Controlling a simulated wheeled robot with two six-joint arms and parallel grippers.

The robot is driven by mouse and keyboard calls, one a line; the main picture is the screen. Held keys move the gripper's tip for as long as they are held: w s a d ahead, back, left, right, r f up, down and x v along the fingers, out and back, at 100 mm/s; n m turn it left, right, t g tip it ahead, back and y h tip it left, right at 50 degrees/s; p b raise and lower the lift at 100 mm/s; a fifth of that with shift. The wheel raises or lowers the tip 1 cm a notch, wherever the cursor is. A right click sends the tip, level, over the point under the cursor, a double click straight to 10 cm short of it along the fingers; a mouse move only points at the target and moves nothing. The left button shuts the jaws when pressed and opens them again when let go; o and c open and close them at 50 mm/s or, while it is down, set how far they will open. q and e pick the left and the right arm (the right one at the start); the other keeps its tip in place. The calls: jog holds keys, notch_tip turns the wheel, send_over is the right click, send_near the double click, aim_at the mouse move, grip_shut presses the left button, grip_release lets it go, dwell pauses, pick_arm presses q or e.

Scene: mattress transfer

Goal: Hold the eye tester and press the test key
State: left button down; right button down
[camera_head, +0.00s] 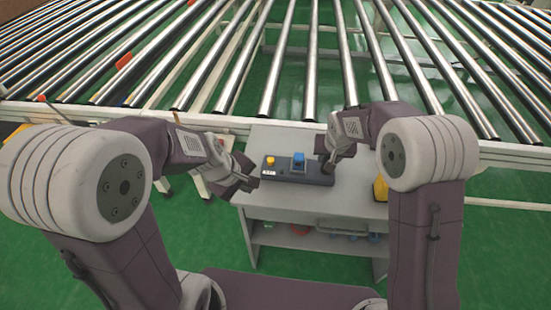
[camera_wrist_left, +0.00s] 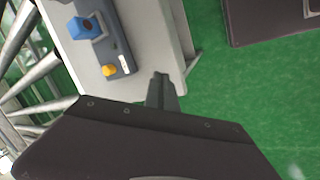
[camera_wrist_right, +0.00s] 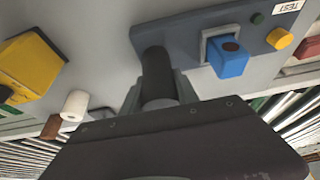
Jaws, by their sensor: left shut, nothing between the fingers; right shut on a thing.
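The eye tester (camera_head: 313,179) is a long dark blue-grey box lying on the small table. It has a blue block (camera_wrist_right: 229,58), a yellow round button (camera_wrist_right: 279,38) near a white TEST label (camera_wrist_right: 289,6), and a small dark green button. My right gripper (camera_wrist_right: 160,90) is shut on the black upright cylinder (camera_wrist_right: 157,65) at the box's right end. My left gripper (camera_head: 253,182) is shut and empty, left of the box's yellow-button end. In the left wrist view its fingertips (camera_wrist_left: 161,82) are apart from the yellow button (camera_wrist_left: 109,70), near the table edge.
The grey table (camera_head: 280,205) has a lower shelf with several small items. A yellow object (camera_head: 381,188) stands at its right, with a white roll (camera_wrist_right: 75,104) near it in the right wrist view. A roller conveyor (camera_head: 300,60) runs behind the table. Green floor surrounds it.

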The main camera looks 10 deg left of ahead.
aim_at(269, 161)
pick_arm(q)
jog(key=w+d+r+n+t, duration=0.2)
jog(key=w+r+n, duration=0.2)
jog(key=w, duration=0.3)
jog(key=w+d+r+n+t+h, duration=0.1)
jog(key=w+r+n+t, duration=0.1)
jog(key=w+r+n, duration=0.2)
jog(key=w+n, duration=0.3)
jog(key=shift+d+h, duration=0.3)
jog(key=shift+d, duration=0.1)
jog(key=shift+f, duration=0.1)
jog(key=shift+f, duration=4.35)
jog(key=shift+s+f, duration=0.1)
jog(key=shift+f, duration=0.05)
jog(key=shift+f, duration=0.25)
